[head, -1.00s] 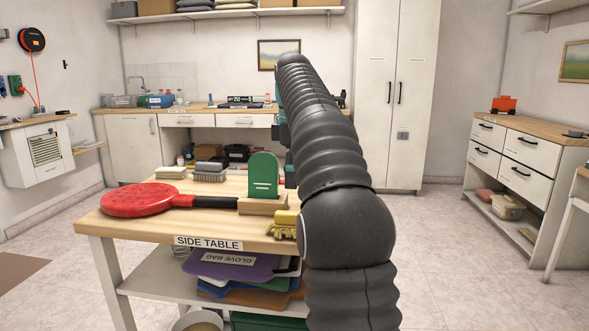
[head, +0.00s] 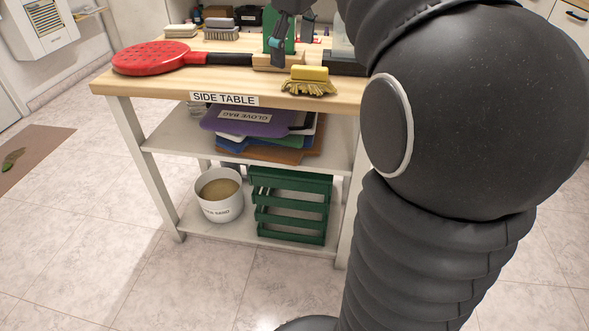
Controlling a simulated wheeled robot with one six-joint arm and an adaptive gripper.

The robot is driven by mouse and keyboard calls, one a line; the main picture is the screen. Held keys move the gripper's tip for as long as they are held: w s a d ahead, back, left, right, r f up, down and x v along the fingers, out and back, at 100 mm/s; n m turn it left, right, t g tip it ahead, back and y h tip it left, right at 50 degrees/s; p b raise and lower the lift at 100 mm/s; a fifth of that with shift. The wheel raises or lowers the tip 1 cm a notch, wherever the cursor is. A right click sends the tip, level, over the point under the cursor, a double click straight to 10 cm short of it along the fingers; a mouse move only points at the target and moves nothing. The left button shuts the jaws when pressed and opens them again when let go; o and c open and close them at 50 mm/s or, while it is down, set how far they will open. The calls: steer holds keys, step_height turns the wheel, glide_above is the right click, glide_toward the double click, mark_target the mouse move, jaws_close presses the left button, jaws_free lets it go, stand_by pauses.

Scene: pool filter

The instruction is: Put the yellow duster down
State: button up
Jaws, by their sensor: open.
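The yellow duster (head: 310,74), a yellow block with a tan fringe below it, rests on the wooden top of the side table (head: 140,85), close to the front edge. My gripper (head: 279,50) is behind it and a little to the left, in front of a green upright piece (head: 270,42) on a wooden base. It is apart from the duster and holds nothing that I can see. The fingertips are small and dark here, and the upper part of the gripper is cut off by the top of the picture.
A red paddle (head: 150,58) with a black handle lies left on the tabletop. Brushes (head: 221,30) stand behind it. My large black arm covers the right side.

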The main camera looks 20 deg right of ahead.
steer(key=s+a+f+m+t, duration=0.1)
steer(key=s+a+f+m, duration=0.2)
steer(key=s+f, duration=0.7)
steer(key=s+a+f+m+t, duration=0.2)
steer(key=s+a+f+m, duration=0.2)
steer(key=s+f, duration=0.6)
steer(key=shift+a+t, duration=0.3)
steer(key=shift+a, duration=0.5)
